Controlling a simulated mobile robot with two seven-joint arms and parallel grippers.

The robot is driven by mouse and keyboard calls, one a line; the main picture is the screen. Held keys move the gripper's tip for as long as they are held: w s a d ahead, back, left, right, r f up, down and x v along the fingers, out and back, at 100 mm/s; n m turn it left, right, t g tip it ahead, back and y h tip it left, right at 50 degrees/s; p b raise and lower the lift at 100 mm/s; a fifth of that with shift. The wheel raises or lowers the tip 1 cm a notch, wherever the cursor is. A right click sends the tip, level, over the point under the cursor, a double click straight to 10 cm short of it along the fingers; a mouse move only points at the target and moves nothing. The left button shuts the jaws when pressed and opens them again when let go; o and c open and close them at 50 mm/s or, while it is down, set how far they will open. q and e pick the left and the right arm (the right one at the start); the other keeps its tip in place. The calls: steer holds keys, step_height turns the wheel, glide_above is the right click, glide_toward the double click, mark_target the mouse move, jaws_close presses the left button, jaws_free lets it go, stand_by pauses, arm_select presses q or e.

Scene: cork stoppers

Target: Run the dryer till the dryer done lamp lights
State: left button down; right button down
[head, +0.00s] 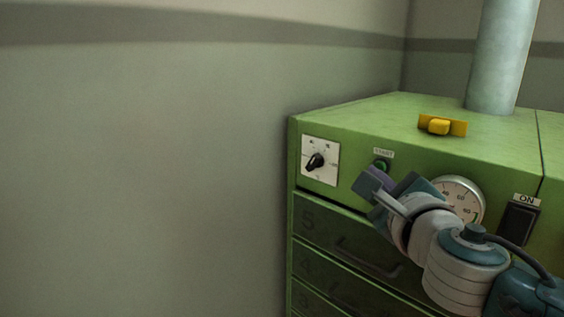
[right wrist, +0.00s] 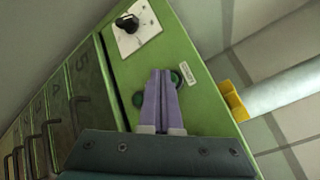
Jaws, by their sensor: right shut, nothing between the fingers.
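The green dryer cabinet (head: 450,150) stands against the walls at the right. Its front panel has a white dial plate (head: 320,160) with a black pointer knob (head: 315,161). A green button (head: 382,164) sits under a START label (head: 383,153). My right gripper (head: 370,185) is shut and empty in front of the panel by this button. In the right wrist view its purple fingers (right wrist: 161,75) partly cover the green button (right wrist: 176,76). A second dark green round part (right wrist: 138,98) shows on their other side. I cannot tell whether the fingertips touch the button. No lamp is clearly lit.
A round gauge (head: 459,199) and a black switch (head: 519,222) marked ON are right of the button, partly behind my right arm. Drawers with handles (head: 368,258) lie below. A yellow part (head: 441,126) and a grey pipe (head: 503,55) stand on top. Free room lies left of the cabinet.

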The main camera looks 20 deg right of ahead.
steer(key=shift+w+d, duration=0.15)
steer(key=shift+d, duration=0.25)
stand_by(0.6)
steer(key=shift+a, duration=0.1)
steer(key=shift+s+a+p, duration=0.3)
steer(key=shift+s+a, duration=0.05)
steer(key=shift+a, duration=0.35)
steer(key=shift+a, duration=0.1)
steer(key=a, duration=0.1)
steer(key=s+a, duration=0.1)
steer(key=a, duration=0.1)
steer(key=s+a+p, duration=0.1)
steer(key=shift+a, duration=0.2)
stand_by(0.8)
